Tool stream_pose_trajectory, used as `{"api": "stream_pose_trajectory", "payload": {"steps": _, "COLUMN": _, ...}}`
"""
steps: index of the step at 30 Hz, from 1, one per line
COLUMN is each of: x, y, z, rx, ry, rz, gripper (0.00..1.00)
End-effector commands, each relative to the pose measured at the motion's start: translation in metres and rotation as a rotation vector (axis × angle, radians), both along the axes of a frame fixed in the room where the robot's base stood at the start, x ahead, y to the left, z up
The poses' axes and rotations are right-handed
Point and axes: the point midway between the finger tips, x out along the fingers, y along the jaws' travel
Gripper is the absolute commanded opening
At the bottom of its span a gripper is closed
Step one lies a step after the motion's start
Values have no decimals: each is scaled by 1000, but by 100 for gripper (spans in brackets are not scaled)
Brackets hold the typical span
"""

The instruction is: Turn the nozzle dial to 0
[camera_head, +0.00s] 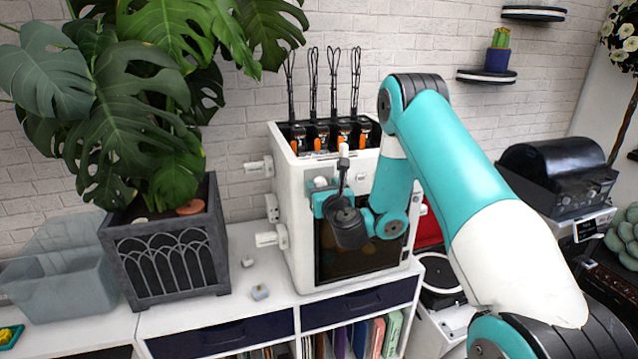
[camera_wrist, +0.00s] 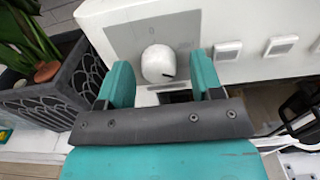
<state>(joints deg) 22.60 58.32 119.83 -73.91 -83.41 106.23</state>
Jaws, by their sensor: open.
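The nozzle dial (camera_wrist: 158,64) is a round white knob on a grey panel on the front of a white machine (camera_head: 292,225). A short dark mark shows at the knob's lower right in the wrist view. My gripper (camera_wrist: 160,80) is open, with one teal finger to the left of the knob and one to the right. In the head view, my gripper (camera_head: 326,198) is at the machine's upper front and the dial is mostly hidden.
Several white square buttons (camera_wrist: 228,49) lie right of the dial. White knobs (camera_head: 268,238) stick out from the machine's left side. A potted plant (camera_head: 168,262) and a clear bin (camera_head: 52,285) stand to the left. A small grey block (camera_head: 260,292) lies on the white cabinet top.

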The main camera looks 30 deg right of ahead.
Motion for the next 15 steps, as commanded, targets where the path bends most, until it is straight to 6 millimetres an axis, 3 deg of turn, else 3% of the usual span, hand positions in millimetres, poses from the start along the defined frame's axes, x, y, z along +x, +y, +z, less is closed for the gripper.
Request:
{"api": "stream_pose_trajectory", "payload": {"steps": 4, "x": 0, "y": 1, "z": -1, "rx": -1, "ry": 0, "rz": 1, "gripper": 60}}
{"api": "stream_pose_trajectory", "payload": {"steps": 11, "x": 0, "y": 2, "z": -1, "rx": 0, "ry": 0, "rz": 2, "gripper": 11}}
{"api": "stream_pose_trajectory", "payload": {"steps": 15, "x": 0, "y": 2, "z": -1, "rx": -2, "ry": 1, "rz": 2, "gripper": 11}}
